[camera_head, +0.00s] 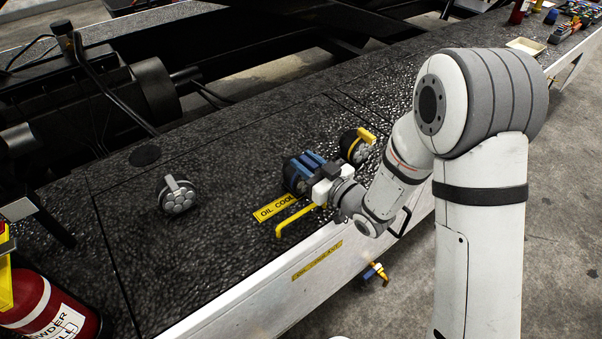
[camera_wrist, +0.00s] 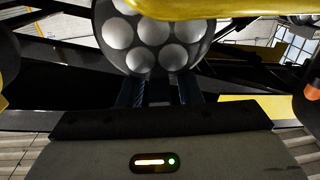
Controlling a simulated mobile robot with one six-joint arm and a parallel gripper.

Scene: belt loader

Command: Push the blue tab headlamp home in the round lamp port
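My gripper (camera_head: 303,170) is low over the textured dark deck, its fingers around a narrow blue tab. The blue tab headlamp (camera_head: 290,178) shows as a dark round body at the fingertips, partly covered by them. In the wrist view my two dark blue fingers (camera_wrist: 160,92) point forward. I cannot make out the round lamp port under the headlamp, nor how deep the headlamp sits.
A grey tab headlamp (camera_head: 177,197) is at left. A flat dark disc (camera_head: 145,155) lies behind it. A yellow handle (camera_head: 290,222) is close in front of my gripper.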

